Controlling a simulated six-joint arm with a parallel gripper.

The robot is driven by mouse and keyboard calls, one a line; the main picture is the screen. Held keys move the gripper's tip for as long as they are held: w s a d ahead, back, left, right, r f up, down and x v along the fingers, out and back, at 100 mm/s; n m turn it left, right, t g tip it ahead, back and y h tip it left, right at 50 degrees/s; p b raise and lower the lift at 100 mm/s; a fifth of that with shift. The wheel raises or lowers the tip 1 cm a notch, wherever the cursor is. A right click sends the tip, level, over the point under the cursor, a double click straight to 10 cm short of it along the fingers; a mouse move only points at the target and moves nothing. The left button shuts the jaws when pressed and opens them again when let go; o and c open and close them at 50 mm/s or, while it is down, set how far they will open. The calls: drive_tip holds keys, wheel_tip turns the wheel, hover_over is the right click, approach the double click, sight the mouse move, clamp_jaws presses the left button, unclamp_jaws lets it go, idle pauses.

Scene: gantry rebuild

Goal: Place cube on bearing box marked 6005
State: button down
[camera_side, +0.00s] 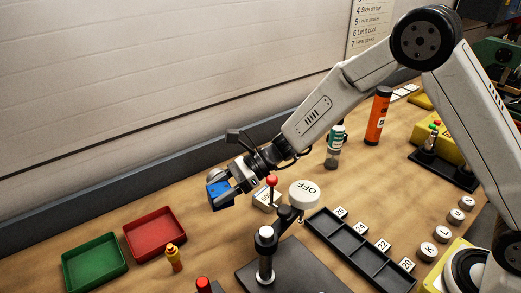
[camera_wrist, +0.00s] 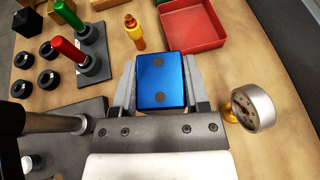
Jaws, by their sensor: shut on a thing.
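My gripper (camera_side: 232,188) is shut on a blue cube (camera_side: 218,189) and holds it above the table. In the wrist view the cube (camera_wrist: 162,82) sits between the two fingers and shows dark dots on its face. A small pale box (camera_side: 264,200) with dark marking stands on the table, right of my gripper in the side view. It is partly hidden behind a red-knobbed lever, and its marking is too small to read, so I cannot tell whether it says 6005. I do not see the box in the wrist view.
A black stand with a lever (camera_side: 266,252) rises in front. A black divided rack (camera_side: 358,250) lies at the right. A round gauge (camera_wrist: 252,107) shows right of the cube.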

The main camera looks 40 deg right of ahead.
drive_tip(key=w+d+r+m+t, duration=0.2)
drive_tip(key=d+r, duration=0.1)
drive_tip(key=d, duration=1)
hover_over(267, 195)
drive_tip(key=shift+t+h, duration=0.3)
drive_tip(key=shift+t, duration=0.1)
drive_tip(key=shift+f, duration=2.95)
drive_tip(key=shift+f, duration=2.05)
drive_tip(key=shift+f, duration=0.15)
drive_tip(key=shift+c, duration=0.4)
unclamp_jaws()
